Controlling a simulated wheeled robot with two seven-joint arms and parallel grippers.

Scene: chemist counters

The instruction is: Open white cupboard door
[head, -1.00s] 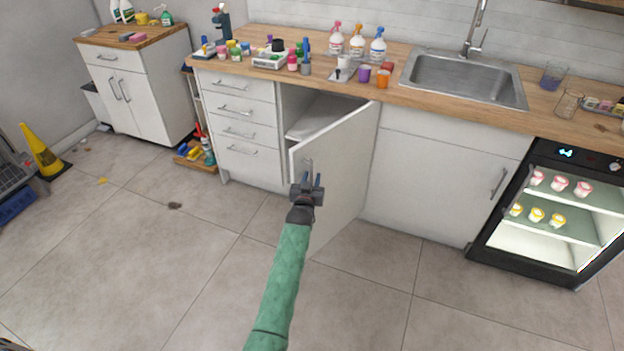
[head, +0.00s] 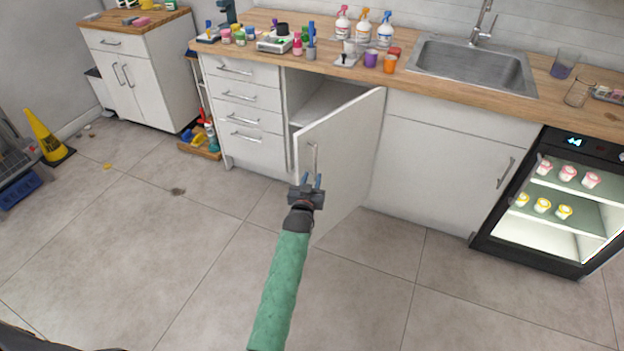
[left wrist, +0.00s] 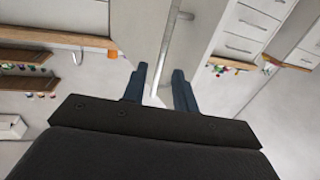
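The white cupboard door (head: 345,165) under the counter stands wide open, swung out into the room. Its metal bar handle (head: 314,158) is near the free edge. My left gripper (head: 306,182) is just below and in front of the handle in the head view, its fingers spread. In the left wrist view, the two dark fingers (left wrist: 159,85) are apart. The handle bar (left wrist: 168,45) runs down towards the gap between them; I cannot tell whether they touch it. My right gripper is not in view.
The cupboard interior (head: 325,105) shows a shelf. Drawers (head: 245,115) are left of it, and a lit glass-front fridge (head: 550,205) is at right. The counter (head: 415,82) holds bottles and cups. A yellow cone (head: 45,138) stands far left. The floor in front is clear.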

